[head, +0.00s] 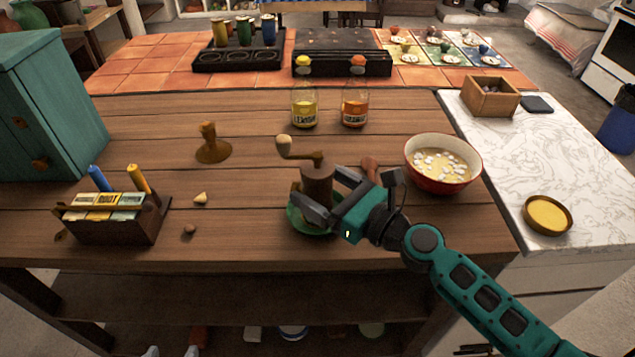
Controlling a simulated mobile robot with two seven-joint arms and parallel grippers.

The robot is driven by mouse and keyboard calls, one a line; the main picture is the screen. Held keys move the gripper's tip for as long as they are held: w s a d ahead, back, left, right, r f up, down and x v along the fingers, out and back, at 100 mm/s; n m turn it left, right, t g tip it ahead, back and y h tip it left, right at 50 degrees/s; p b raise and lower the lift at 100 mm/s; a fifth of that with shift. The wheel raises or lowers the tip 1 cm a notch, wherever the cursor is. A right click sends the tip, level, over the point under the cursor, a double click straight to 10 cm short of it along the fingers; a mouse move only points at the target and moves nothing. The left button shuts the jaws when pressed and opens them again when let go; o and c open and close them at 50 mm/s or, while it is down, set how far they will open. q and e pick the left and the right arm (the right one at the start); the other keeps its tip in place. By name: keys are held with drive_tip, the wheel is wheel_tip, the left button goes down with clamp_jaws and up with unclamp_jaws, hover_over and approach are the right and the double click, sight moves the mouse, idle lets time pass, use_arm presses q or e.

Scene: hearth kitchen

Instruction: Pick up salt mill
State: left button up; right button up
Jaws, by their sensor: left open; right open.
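A dark brown mill (318,184) with a crank and a pale knob stands upright on a green dish (297,222) near the front middle of the wooden table. I take it to be the salt mill; no label on it can be read. My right gripper (329,194) reaches in from the right at the mill's body. Its jaws are open, one finger in front of the mill and the other at its right side. I cannot tell whether either finger touches it. The gripper hides part of the mill's lower body and the dish. My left gripper is not in view.
Two jars, lemon (304,108) and orange (355,108), stand behind. A wooden stamp (211,145) and a packet box (112,217) stand left. The front middle-left is mostly clear.

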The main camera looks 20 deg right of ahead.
drive_tip(key=shift+x, duration=1.5)
drive_tip(key=shift+r, duration=0.1)
drive_tip(key=c, duration=1.4)
drive_tip(key=shift+r, duration=0.1)
drive_tip(key=shift+c, duration=0.7)
drive_tip(key=shift+r, duration=0.1)
